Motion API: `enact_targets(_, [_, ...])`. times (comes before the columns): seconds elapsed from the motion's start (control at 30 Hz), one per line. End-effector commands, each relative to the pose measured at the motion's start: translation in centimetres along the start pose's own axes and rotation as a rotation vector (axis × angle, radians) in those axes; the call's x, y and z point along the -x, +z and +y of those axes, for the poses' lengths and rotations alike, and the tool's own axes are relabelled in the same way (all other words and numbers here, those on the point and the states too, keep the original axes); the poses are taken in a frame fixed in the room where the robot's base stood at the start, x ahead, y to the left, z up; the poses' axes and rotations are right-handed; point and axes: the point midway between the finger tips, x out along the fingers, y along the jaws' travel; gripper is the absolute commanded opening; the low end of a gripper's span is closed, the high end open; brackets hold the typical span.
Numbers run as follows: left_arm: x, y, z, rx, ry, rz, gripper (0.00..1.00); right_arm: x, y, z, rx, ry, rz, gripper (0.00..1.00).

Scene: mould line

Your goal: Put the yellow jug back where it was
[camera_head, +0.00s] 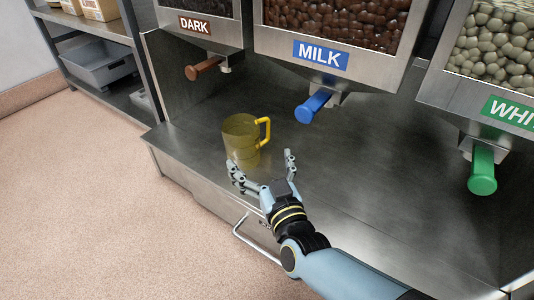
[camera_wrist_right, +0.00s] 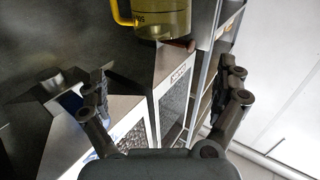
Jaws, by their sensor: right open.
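The yellow jug (camera_head: 241,141) is see-through with a yellow handle on its right side. It stands upright on the steel counter (camera_head: 330,190), in front of the gap between the DARK and MILK dispensers. My right gripper (camera_head: 263,168) is open, just in front of the jug, its fingers pointing toward it. In the right wrist view the jug (camera_wrist_right: 162,18) shows at the top, cut off by the edge, beyond the spread fingers (camera_wrist_right: 165,95). Nothing is between the fingers there. My left gripper is not in view.
Dispensers with a brown DARK handle (camera_head: 203,68), a blue MILK handle (camera_head: 312,106) and a green handle (camera_head: 482,170) overhang the counter. A shelf with a grey bin (camera_head: 100,66) stands at the left. The counter right of the jug is clear.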

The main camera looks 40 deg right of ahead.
Motion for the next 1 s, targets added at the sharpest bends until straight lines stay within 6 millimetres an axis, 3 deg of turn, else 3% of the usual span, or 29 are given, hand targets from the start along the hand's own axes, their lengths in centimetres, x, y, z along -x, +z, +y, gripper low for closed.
enact_targets(0.13, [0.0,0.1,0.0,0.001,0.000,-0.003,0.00,4.6,-4.7,2.0,0.037,-0.096,0.045,1.00])
enact_targets(0.3, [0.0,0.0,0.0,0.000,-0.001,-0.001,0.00,10.3,-12.8,2.4,0.076,-0.252,0.088,1.00])
enact_targets(0.4, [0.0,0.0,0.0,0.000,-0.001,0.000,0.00,12.4,-16.4,2.0,0.085,-0.319,0.099,1.00])
enact_targets(0.47, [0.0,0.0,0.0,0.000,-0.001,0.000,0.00,13.1,-17.9,1.8,0.088,-0.344,0.102,1.00])
enact_targets(0.6, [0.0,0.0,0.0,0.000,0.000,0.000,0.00,13.6,-19.0,1.6,0.089,-0.363,0.106,1.00])
enact_targets(1.0, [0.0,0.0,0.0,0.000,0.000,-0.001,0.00,13.5,-19.0,1.6,0.089,-0.361,0.107,1.00])
